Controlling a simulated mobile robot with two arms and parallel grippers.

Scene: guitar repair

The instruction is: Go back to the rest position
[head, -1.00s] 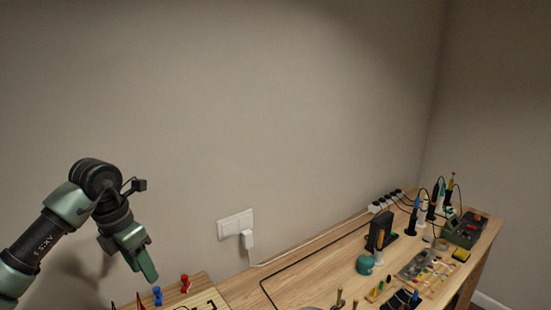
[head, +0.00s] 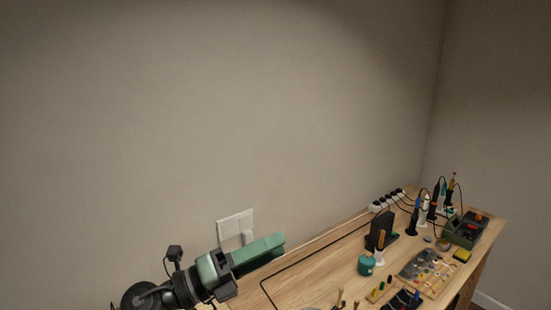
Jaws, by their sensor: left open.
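My left gripper (head: 265,250) is in the lower left of the head view, with its green fingers pointing right along the wall, in front of the wall outlet. The fingers overlap from this side, so the gap between them hardly shows. Nothing is seen held in it. It appears above the back left part of the wooden workbench (head: 325,262). My right gripper is not in view.
A wall outlet (head: 232,227) is behind the gripper. To the right on the bench stand a teal bottle (head: 366,265), a dark stand (head: 379,230), a parts tray (head: 427,271), upright tools and a green box (head: 465,230). A power strip (head: 388,201) lies by the wall.

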